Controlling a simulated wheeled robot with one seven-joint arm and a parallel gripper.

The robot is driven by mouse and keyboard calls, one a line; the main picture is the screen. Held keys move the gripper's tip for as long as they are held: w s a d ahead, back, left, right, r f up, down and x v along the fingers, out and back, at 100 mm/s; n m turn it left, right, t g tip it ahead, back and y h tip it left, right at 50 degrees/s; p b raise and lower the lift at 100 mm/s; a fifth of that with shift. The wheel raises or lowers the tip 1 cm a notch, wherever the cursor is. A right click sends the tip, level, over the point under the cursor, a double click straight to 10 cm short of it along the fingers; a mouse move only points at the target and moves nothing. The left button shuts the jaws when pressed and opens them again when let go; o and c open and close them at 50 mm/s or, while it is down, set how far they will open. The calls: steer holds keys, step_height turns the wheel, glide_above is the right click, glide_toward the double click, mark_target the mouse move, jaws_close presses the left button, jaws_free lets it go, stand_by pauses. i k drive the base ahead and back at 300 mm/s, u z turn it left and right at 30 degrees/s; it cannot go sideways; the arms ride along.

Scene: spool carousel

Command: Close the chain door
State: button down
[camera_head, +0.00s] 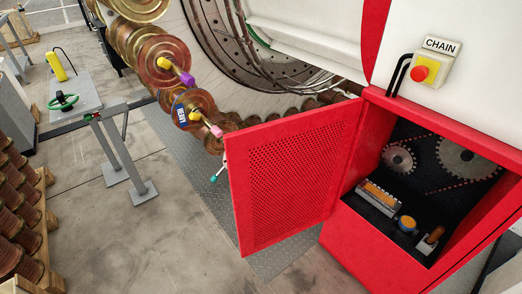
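The chain door (290,172) is a red panel with a perforated mesh, hinged on the left side of the red cabinet (362,236). It stands open, swung out to the left, so the cabinet's opening is uncovered. A teal-tipped handle (218,174) shows at the door's free left edge. Inside the compartment are sprockets (468,157) with a chain, and a few small items on its floor. A sign reading CHAIN (440,46) is above the opening. My gripper is not in view.
A red emergency button (420,73) on a yellow box and a black bar handle sit above the opening. Copper spools (165,62) hang on the carousel behind the door. A grey stand (85,105) with a green handwheel is at left. Concrete floor (165,235) is clear in front.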

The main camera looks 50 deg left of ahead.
mark_target(285, 174)
steer(key=u, duration=2.8)
steer(key=i, duration=0.9)
steer(key=z, duration=1.6)
